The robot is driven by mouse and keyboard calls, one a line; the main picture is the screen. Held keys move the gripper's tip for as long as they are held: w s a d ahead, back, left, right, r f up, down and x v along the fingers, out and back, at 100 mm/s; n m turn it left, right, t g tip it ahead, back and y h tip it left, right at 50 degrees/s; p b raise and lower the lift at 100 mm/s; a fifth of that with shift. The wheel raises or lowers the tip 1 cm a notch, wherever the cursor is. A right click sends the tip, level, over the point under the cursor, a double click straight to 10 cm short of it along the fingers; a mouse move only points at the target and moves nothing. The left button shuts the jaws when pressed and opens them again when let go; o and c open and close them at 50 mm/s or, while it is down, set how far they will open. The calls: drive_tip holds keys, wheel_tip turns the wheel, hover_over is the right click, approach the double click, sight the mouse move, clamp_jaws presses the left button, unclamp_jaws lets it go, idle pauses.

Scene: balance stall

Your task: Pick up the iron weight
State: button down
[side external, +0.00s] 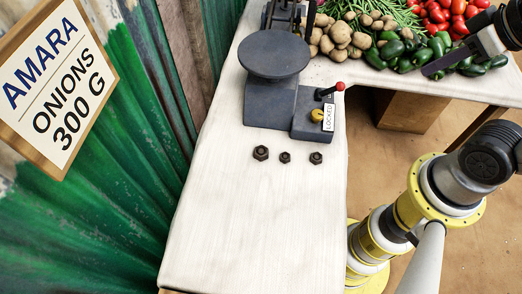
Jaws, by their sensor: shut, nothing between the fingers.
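Several small dark hexagonal pieces, three in all, lie in a row on the pale counter in front of the scale. I cannot tell which one the task means. My gripper (427,71) is at the upper right, beside the vegetables and well away from the weights. Its fingers look closed, with nothing between them.
A dark balance scale with a round pan (274,54) stands behind the weights. Its base has a red-tipped lever (339,87), a yellow knob (317,115) and a "LOCKED" label (328,117). Vegetables fill the back. A sign (57,82) reads "AMARA ONIONS 300 G". The front counter (250,230) is clear.

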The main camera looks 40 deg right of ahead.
drive_tip(key=shift+c, duration=1.2)
unclamp_jaws()
